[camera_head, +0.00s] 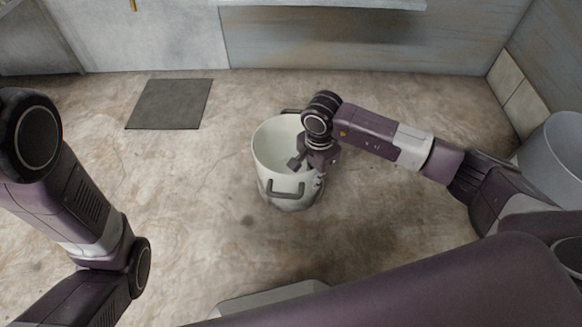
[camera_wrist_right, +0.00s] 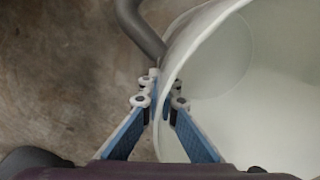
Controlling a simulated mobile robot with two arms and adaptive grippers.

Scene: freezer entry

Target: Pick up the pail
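The pail (camera_head: 268,150) is a white, round, open container with grey side handles, standing upright on the floor in the middle of the head view. My right gripper (camera_head: 307,165) is at its right rim, reaching down from above. In the right wrist view, the fingers of my right gripper (camera_wrist_right: 161,92) lie on either side of the pail's wall (camera_wrist_right: 205,22), one outside and one inside, closed close together on it. A grey handle (camera_wrist_right: 142,30) curves just beyond the fingertips. My left arm shows at the left of the head view, but its gripper is out of view.
A dark grey mat (camera_head: 169,104) lies flat on the floor, left of and behind the pail. A grey cylindrical bin (camera_head: 556,160) stands at the right edge. Walls close off the back and right. The floor left of the pail is clear.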

